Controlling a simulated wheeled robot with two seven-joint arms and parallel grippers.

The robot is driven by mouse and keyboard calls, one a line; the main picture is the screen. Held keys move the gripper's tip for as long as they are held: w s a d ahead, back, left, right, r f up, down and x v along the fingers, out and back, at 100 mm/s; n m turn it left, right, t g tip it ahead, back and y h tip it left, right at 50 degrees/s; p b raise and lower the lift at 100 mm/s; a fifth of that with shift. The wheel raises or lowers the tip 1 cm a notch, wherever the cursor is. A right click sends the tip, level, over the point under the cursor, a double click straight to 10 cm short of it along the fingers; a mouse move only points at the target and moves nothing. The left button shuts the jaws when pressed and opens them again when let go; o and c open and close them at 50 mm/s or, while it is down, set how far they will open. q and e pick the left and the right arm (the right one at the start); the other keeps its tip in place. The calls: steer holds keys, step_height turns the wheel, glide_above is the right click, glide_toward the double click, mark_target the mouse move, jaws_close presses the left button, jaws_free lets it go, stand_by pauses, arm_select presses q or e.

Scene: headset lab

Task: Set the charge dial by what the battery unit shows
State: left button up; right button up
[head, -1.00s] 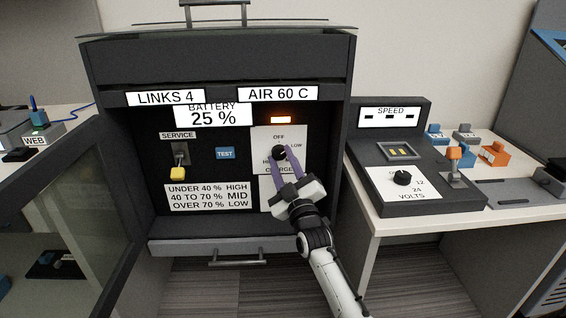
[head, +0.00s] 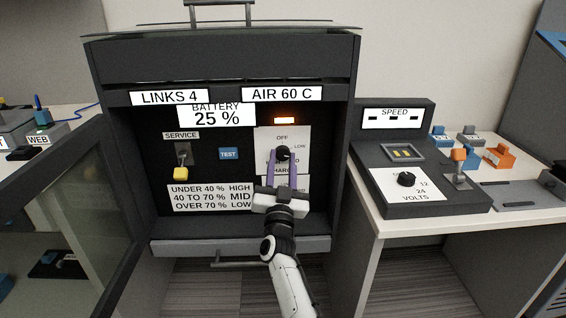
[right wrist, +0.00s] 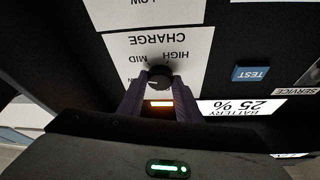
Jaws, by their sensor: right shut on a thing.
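The black charge dial (head: 283,153) sits on a white plate in the open dark cabinet. OFF is above it and LOW to its right. In the right wrist view the dial (right wrist: 159,76) appears with HIGH and MID upside down beside it. My right gripper (head: 284,157) has its purple fingers shut on the dial, one on each side. I cannot make out which mark the dial points to. The battery unit display (head: 217,117) reads 25 %. A rule card (head: 211,197) reads under 40 % HIGH, 40 to 70 % MID, over 70 % LOW. My left gripper is not in view.
A service lever (head: 181,162) with a yellow end and a blue TEST button (head: 228,154) are left of the dial. An orange lamp (head: 284,120) glows above it. The glass door (head: 66,215) stands open. A volts panel (head: 408,190) is on the right bench.

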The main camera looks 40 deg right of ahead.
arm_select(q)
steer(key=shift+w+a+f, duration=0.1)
arm_select(e)
steer(key=shift+m+g+h, duration=0.3)
steer(key=shift+m, duration=0.5)
steer(key=o, duration=1)
steer(key=shift+o, duration=0.2)
step_height(320, 180, up, 10)
steer(key=p, duration=0.4)
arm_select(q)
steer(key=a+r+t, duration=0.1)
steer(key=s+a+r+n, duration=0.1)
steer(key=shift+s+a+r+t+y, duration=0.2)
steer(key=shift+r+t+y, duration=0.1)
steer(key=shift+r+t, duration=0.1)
